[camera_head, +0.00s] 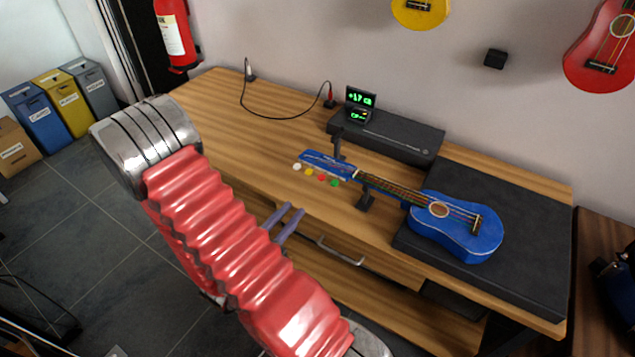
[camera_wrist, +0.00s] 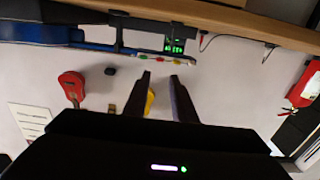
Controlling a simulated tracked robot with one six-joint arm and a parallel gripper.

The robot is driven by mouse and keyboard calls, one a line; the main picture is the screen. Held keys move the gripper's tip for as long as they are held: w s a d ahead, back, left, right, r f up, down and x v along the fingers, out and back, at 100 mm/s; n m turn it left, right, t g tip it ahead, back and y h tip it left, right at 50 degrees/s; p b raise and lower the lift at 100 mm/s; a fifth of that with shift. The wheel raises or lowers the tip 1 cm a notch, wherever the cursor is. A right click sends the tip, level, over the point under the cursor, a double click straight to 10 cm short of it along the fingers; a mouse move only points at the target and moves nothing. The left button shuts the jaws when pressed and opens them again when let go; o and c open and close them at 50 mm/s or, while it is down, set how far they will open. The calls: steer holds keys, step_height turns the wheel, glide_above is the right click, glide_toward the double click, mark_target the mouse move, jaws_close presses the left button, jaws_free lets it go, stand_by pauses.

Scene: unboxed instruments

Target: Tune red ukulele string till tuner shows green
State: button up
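A blue ukulele (camera_head: 455,227) lies on a black stand on the wooden table, its neck pointing left. At its headstock (camera_head: 326,163) are white, yellow, red (camera_head: 322,177) and green (camera_head: 335,183) tuning pegs. The tuner (camera_head: 360,97) behind it shows small green characters on a dark screen; I cannot read them surely. The tuner also appears in the wrist view (camera_wrist: 174,46), which is upside down. My gripper (camera_head: 283,224) is in front of the table's front edge, apart from the pegs. Its two fingers (camera_wrist: 161,76) are spread with nothing between them.
A long black box (camera_head: 390,135) stands behind the ukulele. A cable (camera_head: 275,117) runs along the back left of the table, whose left part is clear. A drawer handle (camera_head: 340,252) juts from the front. A red ukulele (camera_head: 600,60) hangs on the wall.

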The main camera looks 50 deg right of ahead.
mark_target(321, 178)
steer(key=w+d, duration=0.1)
steer(key=d, duration=1.2)
steer(key=shift+w+d, duration=0.15)
steer(key=shift+d, duration=0.2)
steer(key=shift+c, duration=0.2)
jaws_close()
